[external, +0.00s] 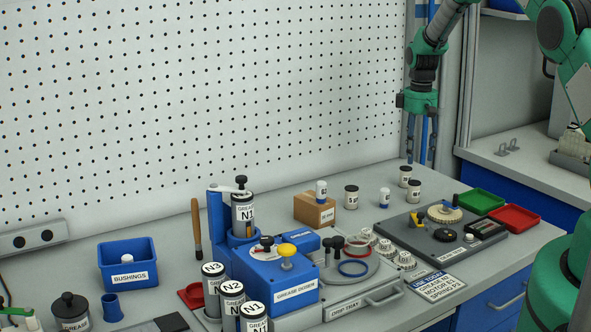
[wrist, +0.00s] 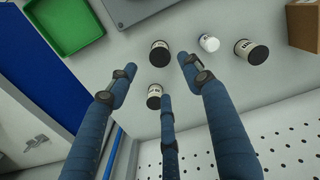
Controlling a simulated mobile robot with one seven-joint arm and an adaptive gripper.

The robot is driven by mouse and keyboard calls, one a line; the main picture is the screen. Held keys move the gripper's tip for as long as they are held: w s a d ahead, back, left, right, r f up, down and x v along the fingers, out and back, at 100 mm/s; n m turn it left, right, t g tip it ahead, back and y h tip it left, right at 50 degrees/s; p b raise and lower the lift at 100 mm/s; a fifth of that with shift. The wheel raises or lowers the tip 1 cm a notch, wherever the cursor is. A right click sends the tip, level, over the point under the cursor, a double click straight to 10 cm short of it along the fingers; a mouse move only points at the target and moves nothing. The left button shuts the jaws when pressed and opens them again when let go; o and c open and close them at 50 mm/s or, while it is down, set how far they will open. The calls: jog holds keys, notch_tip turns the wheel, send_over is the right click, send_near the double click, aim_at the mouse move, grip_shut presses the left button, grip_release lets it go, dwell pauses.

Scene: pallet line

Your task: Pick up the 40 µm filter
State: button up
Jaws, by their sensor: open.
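No label reading 40 µm is legible, so I cannot tell which piece is the 40 µm filter. Small dark-lidded canisters stand upright at the back of the bench: one nearer the wall (external: 405,176), one in front of it (external: 414,191) and one farther left (external: 351,198). The wrist view shows these three too (wrist: 154,97) (wrist: 160,54) (wrist: 253,53). A white-and-blue canister (external: 384,198) stands between them, and a similar one (external: 321,191) sits on a cardboard box (external: 315,212). My gripper (external: 420,158) is open and empty, fingers pointing down above the right-hand pair.
A grey fixture plate (external: 425,246) lies in front of the canisters. Green (external: 482,201) and red (external: 514,218) trays lie to the right. The perforated wall panel (external: 200,90) rises behind. A blue grease dosing station (external: 277,280) and grease cartridges stand left.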

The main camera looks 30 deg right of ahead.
aim_at(418, 183)
jog(key=shift+f, duration=2.95)
jog(key=shift+w+f+p, duration=0.15)
jog(key=shift+f+p, duration=0.4)
jog(key=shift+f, duration=2)
jog(key=shift+c, duration=0.3)
jog(key=c, duration=1)
jog(key=shift+r, duration=0.1)
jog(key=shift+r+b, duration=0.45)
jog(key=shift+r, duration=4.45)
